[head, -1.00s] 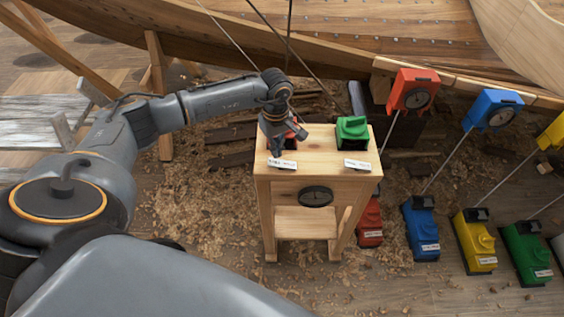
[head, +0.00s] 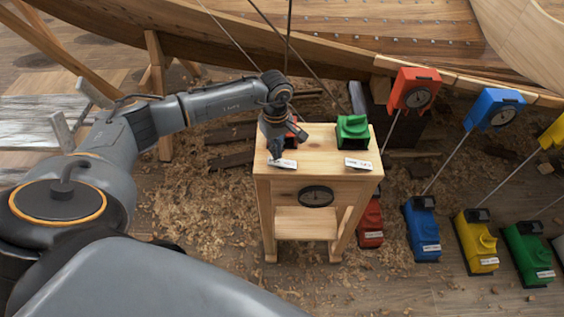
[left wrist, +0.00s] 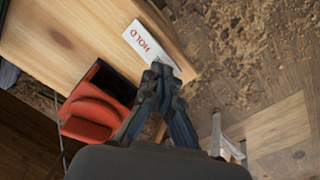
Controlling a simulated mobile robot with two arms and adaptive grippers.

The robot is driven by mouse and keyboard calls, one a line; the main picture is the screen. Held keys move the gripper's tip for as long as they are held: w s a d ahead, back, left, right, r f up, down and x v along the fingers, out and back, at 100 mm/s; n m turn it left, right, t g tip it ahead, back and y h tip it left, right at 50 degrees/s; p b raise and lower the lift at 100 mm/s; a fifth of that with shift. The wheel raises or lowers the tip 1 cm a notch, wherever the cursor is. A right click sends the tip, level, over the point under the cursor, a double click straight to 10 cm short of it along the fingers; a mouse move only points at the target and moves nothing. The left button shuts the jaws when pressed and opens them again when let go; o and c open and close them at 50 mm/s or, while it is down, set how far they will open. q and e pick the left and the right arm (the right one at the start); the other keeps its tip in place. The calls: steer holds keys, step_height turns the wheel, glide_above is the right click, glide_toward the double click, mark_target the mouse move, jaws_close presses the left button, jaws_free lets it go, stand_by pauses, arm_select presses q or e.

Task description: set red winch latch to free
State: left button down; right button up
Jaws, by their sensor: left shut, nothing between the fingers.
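A small wooden stand (head: 322,146) carries a red device (head: 293,137), mostly hidden behind my left gripper, and a green one (head: 352,131) to its right. In the left wrist view the red device (left wrist: 92,118) has a rounded red part beside a black housing. A white label (left wrist: 150,46) reading HOLD lies on the wood near it; it also shows in the head view (head: 285,164). My left gripper (head: 276,158) is shut and empty, pointing down at this label. In the left wrist view its fingertips (left wrist: 158,72) overlap the label's edge; contact cannot be told. My right gripper is out of view.
Red (head: 370,222), blue (head: 421,228), yellow (head: 474,240) and green (head: 527,254) units stand on the floor right of the stand. The wooden hull (head: 330,55) spans the back.

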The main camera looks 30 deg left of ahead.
mark_target(277, 162)
arm_select(q)
steer(key=shift+s+f+b, duration=0.1)
steer(key=shift+f+b, duration=1.25)
steer(key=shift+f, duration=0.15)
stand_by(0.4)
steer(key=shift+r+p, duration=0.55)
steer(key=shift+r, duration=0.3)
steer(key=shift+r+p, duration=1.4)
steer(key=shift+r, duration=1.35)
steer(key=shift+f, duration=0.1)
